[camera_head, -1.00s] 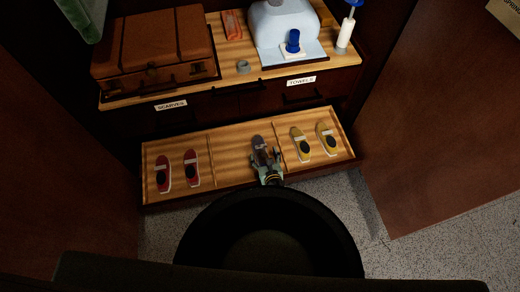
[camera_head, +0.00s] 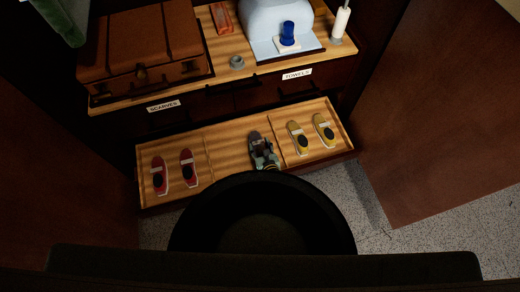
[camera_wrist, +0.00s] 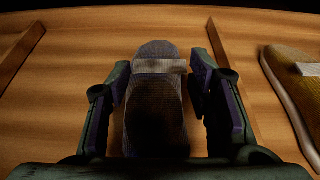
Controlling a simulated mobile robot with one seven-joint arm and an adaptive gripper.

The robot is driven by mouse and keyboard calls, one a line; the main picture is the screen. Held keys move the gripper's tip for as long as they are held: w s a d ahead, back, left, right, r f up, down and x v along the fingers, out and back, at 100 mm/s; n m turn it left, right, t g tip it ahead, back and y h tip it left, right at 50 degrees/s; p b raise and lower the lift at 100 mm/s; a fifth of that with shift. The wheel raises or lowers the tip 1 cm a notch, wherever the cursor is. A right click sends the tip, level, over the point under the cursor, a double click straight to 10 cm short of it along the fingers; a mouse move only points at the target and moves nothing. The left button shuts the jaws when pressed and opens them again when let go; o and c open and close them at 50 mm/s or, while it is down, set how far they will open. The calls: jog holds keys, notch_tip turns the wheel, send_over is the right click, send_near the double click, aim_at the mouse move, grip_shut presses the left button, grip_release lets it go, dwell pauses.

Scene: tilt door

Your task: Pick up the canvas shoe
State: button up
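A grey shoe with a pale strap and dark opening, which I take for the canvas shoe (camera_head: 254,135), lies in the middle compartment of the open drawer. In the wrist view, the grey shoe (camera_wrist: 158,50) points away from me, between my fingers. My gripper (camera_head: 264,153) is over it; in the wrist view my gripper (camera_wrist: 160,85) has one finger on each side, open. A gap shows on the right; on the left the finger is very close, and I cannot tell whether it touches. My arm hides part of the drawer front.
Two red shoes (camera_head: 174,173) lie in the left compartment and two yellow shoes (camera_head: 311,134) in the right one, behind thin dividers. A brown suitcase (camera_head: 142,45) and other items stand on the shelf above. Brown doors (camera_head: 450,110) flank the drawer.

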jog(key=c, duration=0.7)
jog(key=shift+r, duration=0.1)
